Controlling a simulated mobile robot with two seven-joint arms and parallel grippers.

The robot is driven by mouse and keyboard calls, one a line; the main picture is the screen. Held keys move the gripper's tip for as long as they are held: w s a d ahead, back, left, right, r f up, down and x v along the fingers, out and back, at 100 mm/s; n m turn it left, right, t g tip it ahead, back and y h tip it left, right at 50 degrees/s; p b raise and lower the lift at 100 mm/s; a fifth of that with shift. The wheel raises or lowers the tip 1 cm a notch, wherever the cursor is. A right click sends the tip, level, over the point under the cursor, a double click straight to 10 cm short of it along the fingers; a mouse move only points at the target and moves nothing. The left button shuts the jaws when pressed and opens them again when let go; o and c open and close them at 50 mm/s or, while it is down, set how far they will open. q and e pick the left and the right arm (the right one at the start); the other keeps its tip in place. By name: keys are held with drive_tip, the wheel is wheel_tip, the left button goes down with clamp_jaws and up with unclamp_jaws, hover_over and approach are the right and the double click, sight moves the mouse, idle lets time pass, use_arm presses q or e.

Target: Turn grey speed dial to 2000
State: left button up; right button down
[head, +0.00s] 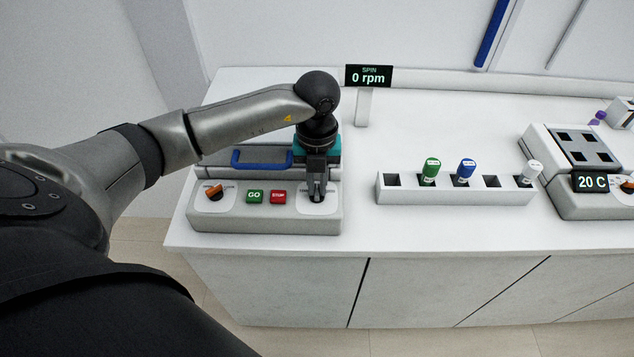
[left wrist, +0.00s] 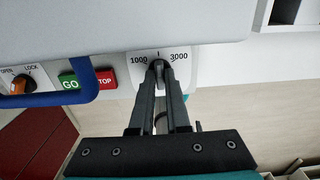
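The grey speed dial (left wrist: 157,64) sits on a white label plate between the marks 1000 and 3000, with a plain tick between them. My left gripper (left wrist: 159,77) points at it, its two fingertips closed on the dial's sides. In the head view my left gripper (head: 317,188) comes down over the right end of the centrifuge's front panel (head: 240,220) and hides the dial. The dial's pointer direction is hard to tell behind the fingers. The display (head: 368,76) reads SPIN 0 rpm. My right gripper is not in view.
Left of the dial are the red STOP button (head: 278,197), green GO button (head: 254,197) and orange lock knob (head: 214,193). A blue handle (head: 262,160) crosses above them. A white tube rack (head: 408,195) and a 20 C heater block (head: 562,205) stand to the right.

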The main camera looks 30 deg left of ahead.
sight(318, 190)
use_arm(q)
drive_tip(key=o, duration=0.4)
wheel_tip(318, 190, up, 15)
drive_tip(key=shift+r, duration=0.15)
idle(0.4)
idle(0.4)
